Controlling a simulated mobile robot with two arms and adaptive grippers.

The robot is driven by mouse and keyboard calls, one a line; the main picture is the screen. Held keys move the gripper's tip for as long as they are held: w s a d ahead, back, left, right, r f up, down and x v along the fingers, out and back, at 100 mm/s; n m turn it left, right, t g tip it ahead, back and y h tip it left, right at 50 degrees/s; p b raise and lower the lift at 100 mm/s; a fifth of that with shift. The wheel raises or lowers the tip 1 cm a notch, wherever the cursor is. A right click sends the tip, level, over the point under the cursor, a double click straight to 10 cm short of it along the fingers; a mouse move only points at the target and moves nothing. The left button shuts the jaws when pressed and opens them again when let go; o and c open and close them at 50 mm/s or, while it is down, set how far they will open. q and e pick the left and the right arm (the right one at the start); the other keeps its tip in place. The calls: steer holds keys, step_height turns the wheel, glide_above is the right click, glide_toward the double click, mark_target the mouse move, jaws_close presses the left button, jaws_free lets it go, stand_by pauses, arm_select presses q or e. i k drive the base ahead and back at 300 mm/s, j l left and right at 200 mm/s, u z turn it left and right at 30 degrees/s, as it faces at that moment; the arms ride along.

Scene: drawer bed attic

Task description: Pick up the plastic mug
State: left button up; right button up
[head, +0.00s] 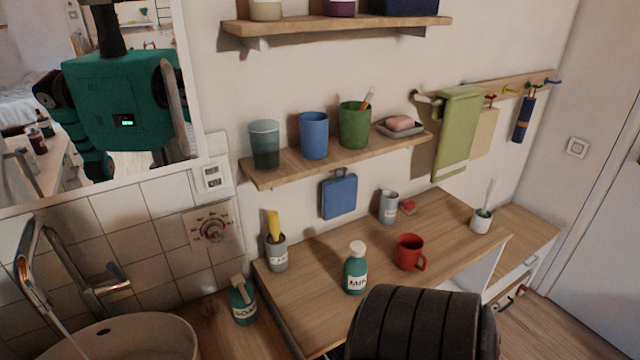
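A red mug (409,252) stands upright on the wooden counter, its handle at its right side. It is the only cup with a handle that I can make out, and I cannot tell its material for certain. A teal bottle with a white cap (356,268) stands just left of it, apart from it. Neither of my grippers is in view. A dark ribbed part, which seems to be mine, fills the bottom edge in front of the mug and hides some of the counter.
A grey cup (388,207) stands behind the mug, and a white brush holder (481,220) to the right. A wall shelf (262,178) holds several tumblers and a soap dish above the counter. A sink (125,340) and soap bottle (242,301) are at left.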

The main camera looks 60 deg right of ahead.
mark_target(409, 246)
steer(key=k+j+z, duration=0.1)
steer(key=z, duration=2.55)
steer(key=u, duration=1.85)
steer(key=z, duration=1.85)
steer(key=i+l+z, duration=0.2)
steer(key=z, duration=0.2)
steer(key=i+l+z, duration=0.1)
steer(key=i+z, duration=0.25)
steer(key=i, duration=0.1)
